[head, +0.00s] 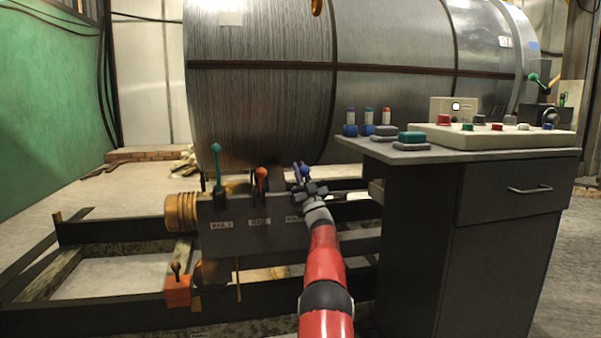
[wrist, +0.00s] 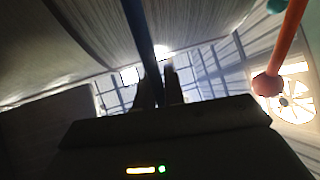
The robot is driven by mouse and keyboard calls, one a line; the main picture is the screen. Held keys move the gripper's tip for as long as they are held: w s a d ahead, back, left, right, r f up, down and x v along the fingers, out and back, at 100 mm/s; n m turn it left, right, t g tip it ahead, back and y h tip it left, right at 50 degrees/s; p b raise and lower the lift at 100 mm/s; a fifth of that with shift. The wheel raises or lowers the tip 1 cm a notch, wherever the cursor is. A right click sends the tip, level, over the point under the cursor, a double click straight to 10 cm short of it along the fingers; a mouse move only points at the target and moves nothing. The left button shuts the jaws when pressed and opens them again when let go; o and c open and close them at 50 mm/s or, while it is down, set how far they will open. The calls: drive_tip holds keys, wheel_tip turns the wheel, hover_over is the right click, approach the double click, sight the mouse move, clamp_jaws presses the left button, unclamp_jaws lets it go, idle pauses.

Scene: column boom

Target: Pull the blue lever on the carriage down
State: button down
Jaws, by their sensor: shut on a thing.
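The blue lever (head: 304,170) stands at the right end of the grey carriage (head: 255,238) in the head view, its round knob showing just above my gripper (head: 313,189). My gripper is shut on the blue lever. In the wrist view the lever is a dark blue bar (wrist: 138,35) running down between the two fingers of my gripper (wrist: 161,90). The fingers hide its lower part in the head view. An orange lever (head: 261,174) and a teal lever (head: 216,165) stand to its left on the carriage. The orange lever also shows at the right of the wrist view (wrist: 285,50).
A grey desk (head: 420,240) with a button panel (head: 490,138) stands close to the right of my arm. A large metal drum (head: 290,85) lies behind the carriage. Dark rails (head: 100,230) run below it. An orange box (head: 177,291) with a small lever sits low in front.

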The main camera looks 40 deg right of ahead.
drive_tip(key=c, duration=1.5)
unclamp_jaws()
drive_tip(key=shift+f, duration=0.15)
drive_tip(key=shift+b+v, duration=0.65)
drive_tip(key=shift+v, duration=3.3)
drive_tip(key=shift+s, duration=0.1)
